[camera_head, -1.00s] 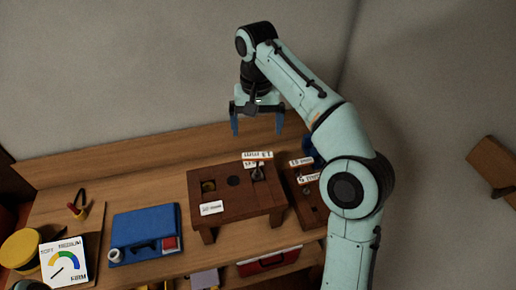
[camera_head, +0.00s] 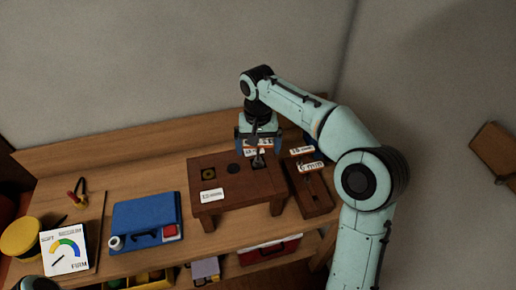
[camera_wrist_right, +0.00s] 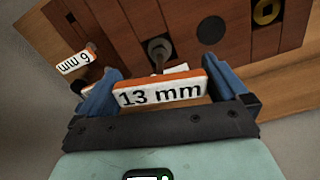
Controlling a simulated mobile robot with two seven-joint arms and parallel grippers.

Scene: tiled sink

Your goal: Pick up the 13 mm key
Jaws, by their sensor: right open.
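The 13 mm key shows in the right wrist view as a white tag reading "13 mm" (camera_wrist_right: 160,92) with an orange edge. Its lower part is mostly hidden behind the tag. A grey round fitting (camera_wrist_right: 158,48) shows just beyond the tag. In the head view the tag is partly hidden by my right gripper (camera_head: 259,146), at the right end of a small dark wooden stand (camera_head: 222,206). My right gripper is open, with one blue finger on each side of the tag. I cannot tell whether they touch it. My left gripper is not in view.
A lower wooden rack (camera_head: 318,203) with other tagged keys stands close on the right; one tag reads "9 mm" (camera_wrist_right: 76,60). Bench between tray and stand is clear.

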